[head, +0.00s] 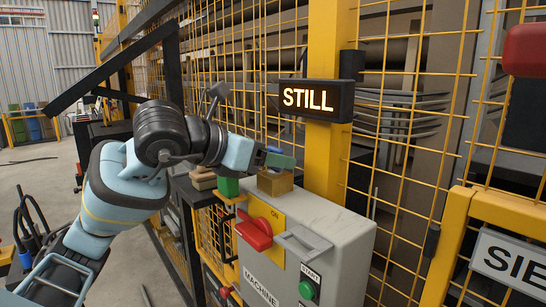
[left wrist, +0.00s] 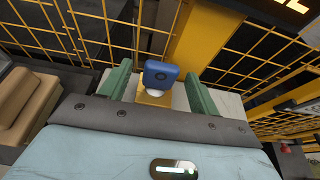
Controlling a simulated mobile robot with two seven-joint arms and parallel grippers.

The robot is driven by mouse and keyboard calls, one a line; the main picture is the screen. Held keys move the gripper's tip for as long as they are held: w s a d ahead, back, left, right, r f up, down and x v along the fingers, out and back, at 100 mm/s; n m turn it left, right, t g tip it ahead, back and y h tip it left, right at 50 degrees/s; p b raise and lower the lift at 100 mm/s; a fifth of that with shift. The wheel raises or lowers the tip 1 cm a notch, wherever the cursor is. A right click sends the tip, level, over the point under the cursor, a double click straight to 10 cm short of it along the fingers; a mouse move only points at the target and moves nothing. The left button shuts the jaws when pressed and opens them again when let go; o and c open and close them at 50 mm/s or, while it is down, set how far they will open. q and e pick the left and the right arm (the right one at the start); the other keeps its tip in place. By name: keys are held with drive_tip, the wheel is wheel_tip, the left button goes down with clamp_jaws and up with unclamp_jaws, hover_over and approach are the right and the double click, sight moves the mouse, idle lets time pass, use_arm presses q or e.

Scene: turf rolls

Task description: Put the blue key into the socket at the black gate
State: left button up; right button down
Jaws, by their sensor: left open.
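My left gripper (head: 280,161) is over the top of the grey machine box (head: 345,232), just above a brass block (head: 275,183). In the left wrist view the blue key (left wrist: 160,73) stands upright, with a pale collar (left wrist: 156,92) under it, at the brass block (left wrist: 150,100). The green fingers of my left gripper (left wrist: 159,88) are open, one on each side of the key, with gaps. I cannot make out a socket at a black gate. My right gripper is not in view.
A red rotary switch (head: 255,233) and a grey handle (head: 303,244) stick out of the box front. A yellow post (head: 327,160) with a lit STILL sign (head: 308,97) and yellow mesh stand close behind. Tan blocks (left wrist: 28,105) lie left of the gripper.

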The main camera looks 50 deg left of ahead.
use_arm(q)
drive_tip(key=shift+w+f, duration=0.1)
drive_tip(key=shift+w, duration=0.4)
drive_tip(key=shift+w+f, duration=0.25)
drive_tip(key=shift+w, duration=0.1)
drive_tip(key=c, duration=1.1)
drive_tip(key=shift+r, duration=0.1)
